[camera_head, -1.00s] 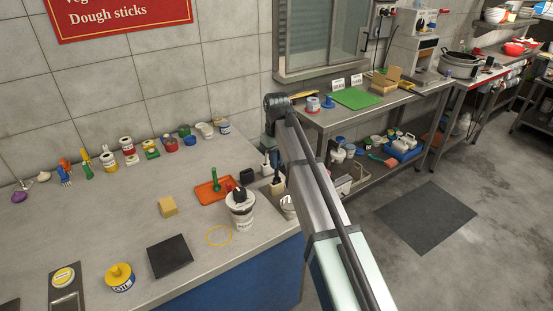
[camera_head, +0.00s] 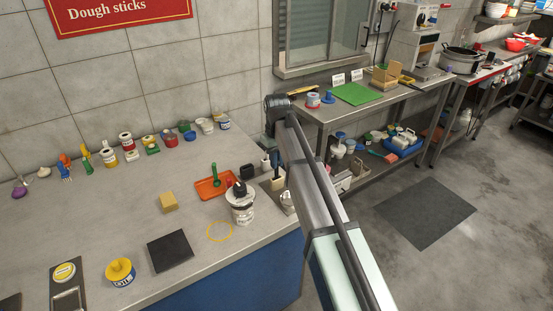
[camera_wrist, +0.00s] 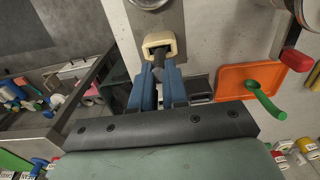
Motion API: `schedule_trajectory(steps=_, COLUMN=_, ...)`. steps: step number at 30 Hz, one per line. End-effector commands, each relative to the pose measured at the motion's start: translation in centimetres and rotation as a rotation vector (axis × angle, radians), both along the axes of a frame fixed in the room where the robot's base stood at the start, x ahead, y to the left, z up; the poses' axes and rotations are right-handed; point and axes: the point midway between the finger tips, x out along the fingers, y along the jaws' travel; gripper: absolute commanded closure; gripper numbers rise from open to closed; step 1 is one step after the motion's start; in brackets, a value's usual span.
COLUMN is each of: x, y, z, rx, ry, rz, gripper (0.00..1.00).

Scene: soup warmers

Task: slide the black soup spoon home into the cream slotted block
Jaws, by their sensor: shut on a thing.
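The cream slotted block (camera_wrist: 160,41) is at the top middle of the wrist view, with a dark opening facing my gripper. My gripper (camera_wrist: 158,84) has blue fingers closed on the black soup spoon (camera_wrist: 158,68). The spoon's dark, narrow part runs from between the fingers to the block's opening. It overlaps the opening, but how deep it sits inside I cannot tell. In the head view the cream block (camera_head: 278,184) is small, at the counter's right end beside my arm, and my fingers are hard to make out there.
An orange tray (camera_head: 207,194) with a green spoon (camera_head: 214,172) lies left of the block. A white tub (camera_head: 242,212) stands in front, near the counter edge. A dark square mat (camera_head: 170,250) and yellow sponge (camera_head: 169,202) are farther left. Several jars line the wall.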

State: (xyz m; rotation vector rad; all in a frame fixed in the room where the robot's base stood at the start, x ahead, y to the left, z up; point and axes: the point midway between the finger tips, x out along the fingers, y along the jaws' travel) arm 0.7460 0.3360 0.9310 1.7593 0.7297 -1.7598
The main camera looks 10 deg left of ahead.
Motion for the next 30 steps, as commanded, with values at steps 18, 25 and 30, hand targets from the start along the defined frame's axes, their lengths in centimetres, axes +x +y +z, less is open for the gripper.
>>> schedule_trajectory(steps=18, x=0.0, y=0.0, z=-1.2, rx=0.001, ry=-0.001, rz=0.000, gripper=1.00)
schedule_trajectory(steps=25, x=0.0, y=0.0, z=-1.3, rx=0.001, ry=-0.001, rz=0.000, gripper=0.69)
schedule_trajectory(steps=30, x=0.0, y=0.0, z=-1.3, rx=0.001, ry=-0.001, rz=0.000, gripper=0.57)
